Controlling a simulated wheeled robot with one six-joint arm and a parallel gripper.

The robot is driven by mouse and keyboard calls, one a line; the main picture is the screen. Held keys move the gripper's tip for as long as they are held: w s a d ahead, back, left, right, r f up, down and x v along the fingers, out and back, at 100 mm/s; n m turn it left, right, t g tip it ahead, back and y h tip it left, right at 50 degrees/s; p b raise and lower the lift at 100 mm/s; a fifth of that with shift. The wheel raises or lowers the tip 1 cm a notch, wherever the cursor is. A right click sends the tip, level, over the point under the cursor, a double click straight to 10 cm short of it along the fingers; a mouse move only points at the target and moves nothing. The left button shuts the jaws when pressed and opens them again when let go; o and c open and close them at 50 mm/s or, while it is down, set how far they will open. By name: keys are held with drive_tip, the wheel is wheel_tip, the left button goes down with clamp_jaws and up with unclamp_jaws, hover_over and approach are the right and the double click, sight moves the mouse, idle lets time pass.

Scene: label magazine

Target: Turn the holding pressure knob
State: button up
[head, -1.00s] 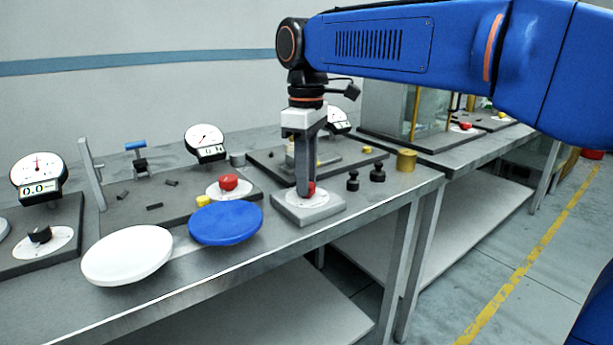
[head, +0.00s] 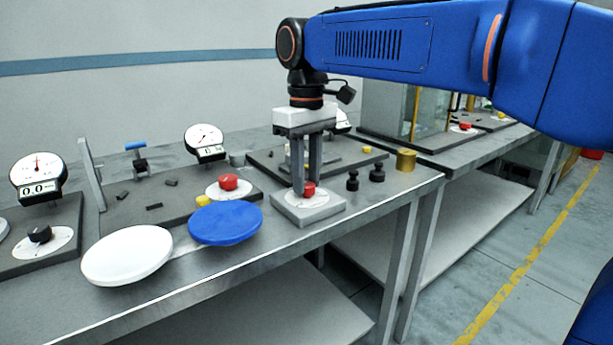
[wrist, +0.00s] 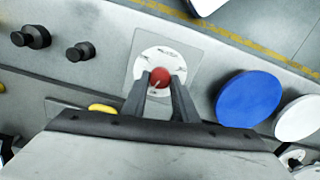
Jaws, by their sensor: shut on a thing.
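A red knob (head: 309,188) stands on a white dial plate on a grey block (head: 322,211) near the front edge of the table. The knob also shows in the wrist view (wrist: 160,77), with a pale pointer mark on its top. My gripper (head: 307,190) reaches straight down over the block. Its two fingers lie on either side of the knob and are shut on it. In the wrist view the fingertips (wrist: 161,92) meet the knob's near part, and the dial (wrist: 150,63) shows around it. The dial's markings are too small to read.
A blue disc (head: 225,222) and a white disc (head: 127,255) stand left of the block, close to the front edge. Another red knob (head: 229,182) sits behind the blue disc. Dark weights (head: 377,173) and a brass cylinder (head: 405,160) stand to the right.

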sight(307, 183)
drive_tip(key=o, duration=1.1)
drive_tip(key=shift+c, duration=0.2)
drive_tip(key=shift+r, duration=0.15)
wheel_tip(307, 183, up, 17)
drive_tip(key=s+d+f+m+t, duration=0.1)
drive_tip(key=s+d+f+m, duration=0.15)
drive_tip(key=d+f, duration=0.5)
drive_tip(key=s+d+f+m+t, duration=0.1)
drive_tip(key=s+d+f+m, duration=0.1)
drive_tip(key=s+d+f, duration=0.5)
drive_tip(key=s+d+f+m+t, duration=0.1)
drive_tip(key=s+d+f, duration=0.2)
drive_tip(key=f, duration=0.5)
drive_tip(key=s+d+f+m+t, duration=0.1)
drive_tip(key=s+d+f, duration=0.3)
drive_tip(key=f, duration=0.4)
drive_tip(key=s+d+f+m, duration=0.2)
drive_tip(key=s+d+f, duration=0.2)
drive_tip(key=f, duration=0.4)
drive_tip(key=shift+s+d+t, duration=0.2)
drive_tip(key=shift+d+t, duration=0.2)
drive_tip(key=shift+d, duration=0.4)
